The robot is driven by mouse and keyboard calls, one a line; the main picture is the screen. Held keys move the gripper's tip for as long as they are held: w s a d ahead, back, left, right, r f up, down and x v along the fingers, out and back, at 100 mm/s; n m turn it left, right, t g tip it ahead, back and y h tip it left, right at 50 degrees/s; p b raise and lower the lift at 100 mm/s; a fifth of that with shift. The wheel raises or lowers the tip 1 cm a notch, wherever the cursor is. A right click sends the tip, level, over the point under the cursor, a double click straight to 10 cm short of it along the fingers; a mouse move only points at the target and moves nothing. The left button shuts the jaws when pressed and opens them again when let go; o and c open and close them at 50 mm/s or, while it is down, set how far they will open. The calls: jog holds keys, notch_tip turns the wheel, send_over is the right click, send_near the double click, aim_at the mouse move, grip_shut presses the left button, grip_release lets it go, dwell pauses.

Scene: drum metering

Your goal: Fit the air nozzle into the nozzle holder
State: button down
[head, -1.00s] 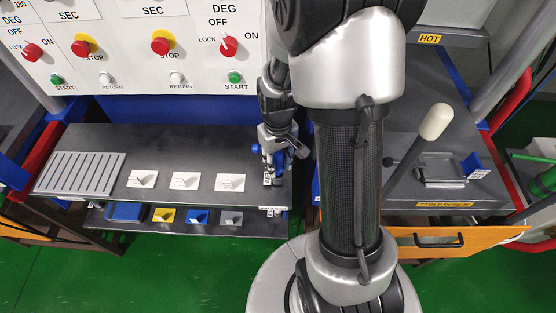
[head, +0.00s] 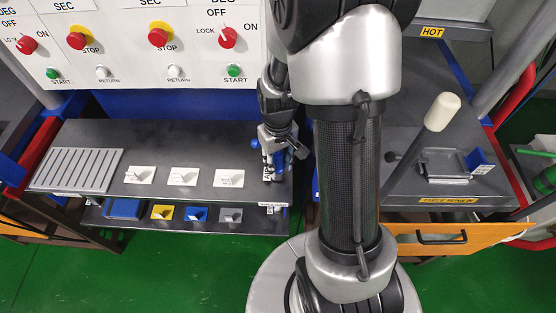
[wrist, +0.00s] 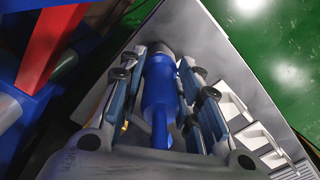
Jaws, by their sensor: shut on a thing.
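The air nozzle (wrist: 158,90) is a blue cylinder with a thinner blue stem. My gripper (wrist: 163,68) is shut around it, one finger on each side. At the nozzle's far end a grey piece shows between the fingertips; I cannot tell whether it is the nozzle's tip or part of the holder. In the head view my gripper (head: 272,163) is low over the right end of the dark shelf, by a white label partly reading "AIR" (head: 268,174). The nozzle holder cannot be made out clearly; the gripper covers that spot, so its contact with the nozzle is hidden.
The dark shelf (head: 105,150) carries a slotted grey plate (head: 76,170) and several white label cards (head: 183,176). Coloured bins (head: 162,212) sit below. A control panel (head: 130,60) stands behind. To the right is a bench with a pale-knobbed lever (head: 441,112).

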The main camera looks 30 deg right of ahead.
jog(key=shift+f, duration=0.25)
jog(key=c, duration=1.1)
grip_release()
jog(key=shift+r, duration=0.1)
notch_tip(320, 180, up, 12)
